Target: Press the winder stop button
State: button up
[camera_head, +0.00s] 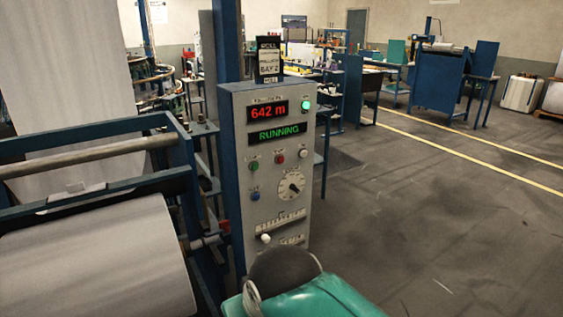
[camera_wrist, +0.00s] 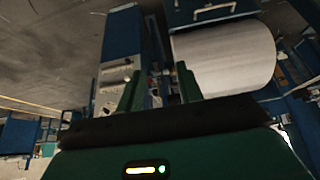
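The winder control panel (camera_head: 233,170) is a grey box on a blue post. Its displays read "642 m" in red and "RUNNING" (camera_head: 279,134) in green, and a green lamp (camera_head: 306,105) is lit. Below are a red button (camera_head: 279,159), a green button (camera_head: 254,165), a white button (camera_head: 303,153) and a blue button (camera_head: 255,196); their labels are too small to read. The panel also shows tilted in the wrist view (camera_wrist: 118,72). My gripper (camera_wrist: 158,88) has its two green fingers apart with nothing visibly held, and neither touches a button as far as I can see.
A dial (camera_head: 291,187) and a white knob (camera_head: 266,238) sit lower on the panel. A large pale fabric roll (camera_head: 95,265) in a blue frame stands to the left. A sign (camera_head: 269,58) tops the panel. The floor (camera_head: 420,230) to the right is clear.

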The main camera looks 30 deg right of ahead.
grip_shut()
dwell(1.7)
